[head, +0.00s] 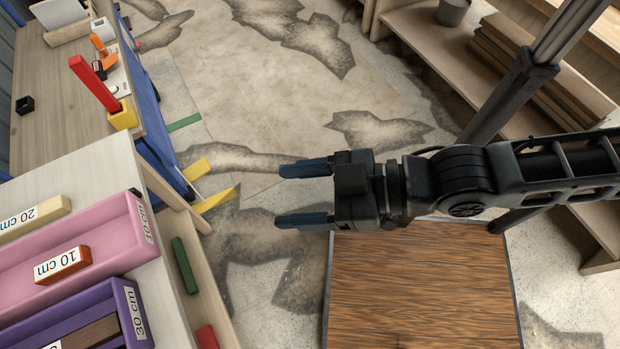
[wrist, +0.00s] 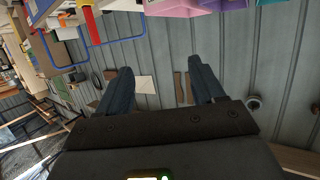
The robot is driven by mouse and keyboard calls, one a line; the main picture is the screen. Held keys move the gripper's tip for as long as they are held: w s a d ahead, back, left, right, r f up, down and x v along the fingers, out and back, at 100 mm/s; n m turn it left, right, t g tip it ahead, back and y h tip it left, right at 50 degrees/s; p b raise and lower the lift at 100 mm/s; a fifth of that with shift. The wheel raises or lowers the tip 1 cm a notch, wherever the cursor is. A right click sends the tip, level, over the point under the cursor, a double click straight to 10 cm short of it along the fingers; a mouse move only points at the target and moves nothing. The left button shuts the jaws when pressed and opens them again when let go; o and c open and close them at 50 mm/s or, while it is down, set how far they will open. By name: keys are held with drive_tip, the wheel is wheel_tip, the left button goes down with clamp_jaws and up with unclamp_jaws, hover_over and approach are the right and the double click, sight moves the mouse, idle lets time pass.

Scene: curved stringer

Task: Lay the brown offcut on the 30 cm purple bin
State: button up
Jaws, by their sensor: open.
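The 30 cm purple bin (head: 128,300) stands at the lower left of the head view, on a pale wooden top. A long brown offcut (head: 92,332) lies inside it, partly cut off by the bottom edge of the picture. A white label shows at its near end, mostly out of frame. My gripper (head: 304,194) is open and empty, with its dark blue fingers pointing left, over the floor well right of the bin. In the wrist view my gripper (wrist: 162,88) also shows open, with nothing between the fingers.
A pink bin (head: 125,222) with a reddish-brown 10 cm block (head: 64,265) and a cream 20 cm piece (head: 30,218) lie beyond the purple bin. Green (head: 184,265) and red (head: 206,337) pieces lie on a lower ledge. Open floor separates my gripper from the bins.

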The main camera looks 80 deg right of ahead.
drive_tip(key=shift+m+h, duration=0.4)
drive_tip(key=s+r, duration=0.3)
drive_tip(key=shift+s+r, duration=0.1)
drive_tip(key=shift+s, duration=0.25)
